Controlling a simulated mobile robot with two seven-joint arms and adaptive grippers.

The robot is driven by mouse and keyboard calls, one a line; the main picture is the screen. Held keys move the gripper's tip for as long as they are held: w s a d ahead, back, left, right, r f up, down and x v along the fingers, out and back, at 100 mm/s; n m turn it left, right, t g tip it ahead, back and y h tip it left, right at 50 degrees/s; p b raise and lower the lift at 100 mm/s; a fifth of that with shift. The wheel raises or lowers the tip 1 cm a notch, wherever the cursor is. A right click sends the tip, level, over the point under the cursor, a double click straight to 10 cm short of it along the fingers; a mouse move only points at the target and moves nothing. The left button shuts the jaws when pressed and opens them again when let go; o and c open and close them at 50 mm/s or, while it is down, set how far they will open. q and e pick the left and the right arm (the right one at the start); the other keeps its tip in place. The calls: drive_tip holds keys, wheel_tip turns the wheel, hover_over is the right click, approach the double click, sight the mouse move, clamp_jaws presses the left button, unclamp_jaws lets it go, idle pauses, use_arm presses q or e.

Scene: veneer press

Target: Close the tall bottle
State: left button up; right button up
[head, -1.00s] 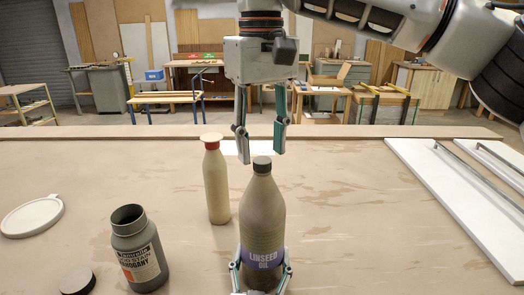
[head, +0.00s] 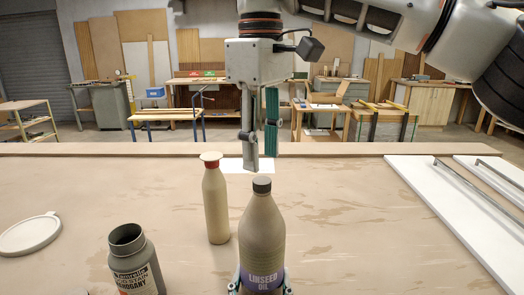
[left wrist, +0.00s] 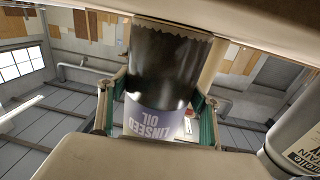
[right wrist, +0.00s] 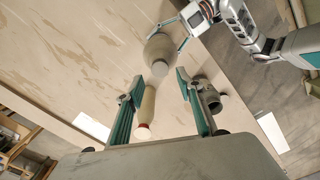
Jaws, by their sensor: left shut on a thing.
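The tall linseed oil bottle (head: 262,232) stands upright at the front middle of the bench, with a dark cap (head: 262,185) on its neck; how tightly the cap sits I cannot tell. My left gripper (head: 262,286) is shut around its lower body, mostly below the head picture. The left wrist view shows the label of the bottle (left wrist: 155,118) between the fingers. My right gripper (head: 260,160) points down above and behind the cap, empty. In the right wrist view its fingers (right wrist: 160,92) are apart, and the bottle (right wrist: 160,48) lies beyond them.
A slim cream bottle with a red top (head: 216,205) stands close behind on the left. An open mahogany stain jar (head: 135,265) is at front left, a round pale lid (head: 30,235) farther left. White panels with bars (head: 450,200) lie on the right.

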drive_tip(key=n, duration=0.3)
drive_tip(key=shift+r+n, duration=0.15)
drive_tip(key=shift+n, duration=0.15)
drive_tip(key=n, duration=0.5)
drive_tip(key=shift+r, duration=0.2)
drive_tip(key=n, duration=0.5)
drive_tip(key=shift+r, duration=0.2)
drive_tip(key=n, duration=0.5)
drive_tip(key=shift+r+n, duration=0.2)
drive_tip(key=shift+n, duration=0.1)
drive_tip(key=n, duration=0.3)
drive_tip(key=shift+r, duration=0.15)
drive_tip(key=n, duration=0.5)
drive_tip(key=shift+r+n, duration=0.15)
drive_tip(key=shift+n, duration=0.15)
drive_tip(key=n, duration=0.5)
drive_tip(key=shift+r, duration=0.25)
drive_tip(key=n, duration=0.5)
drive_tip(key=shift+r, duration=0.2)
